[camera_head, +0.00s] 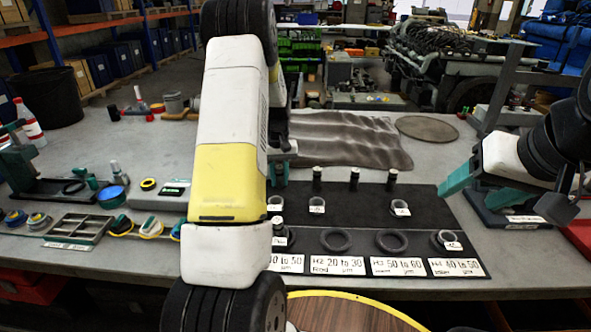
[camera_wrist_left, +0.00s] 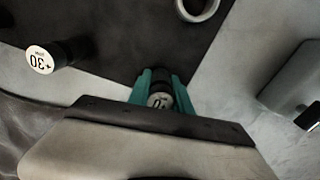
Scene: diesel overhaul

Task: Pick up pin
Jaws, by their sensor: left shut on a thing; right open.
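My left gripper (camera_wrist_left: 160,92) has its two teal fingers shut around a dark pin (camera_wrist_left: 158,100) with a pale labelled end, at the edge of the black mat (camera_wrist_left: 110,25). In the head view my left arm hides most of this gripper (camera_head: 280,172), which is at the mat's back left. A second dark pin (camera_wrist_left: 42,58), its pale end marked 30, stands apart in the wrist view. In the head view dark pins stand in a row: one (camera_head: 317,178), another (camera_head: 354,178) and a third (camera_head: 391,180). My right gripper (camera_head: 472,182) is open and empty, right of the mat.
Dark rings (camera_head: 335,240) and small labelled parts (camera_head: 400,208) lie on the mat above white label cards (camera_head: 398,267). A grey wavy sheet (camera_head: 345,140) lies behind. A sectioned tray (camera_head: 80,228) and a red-and-white bottle (camera_head: 28,122) stand left. Bare table shows beyond the sheet.

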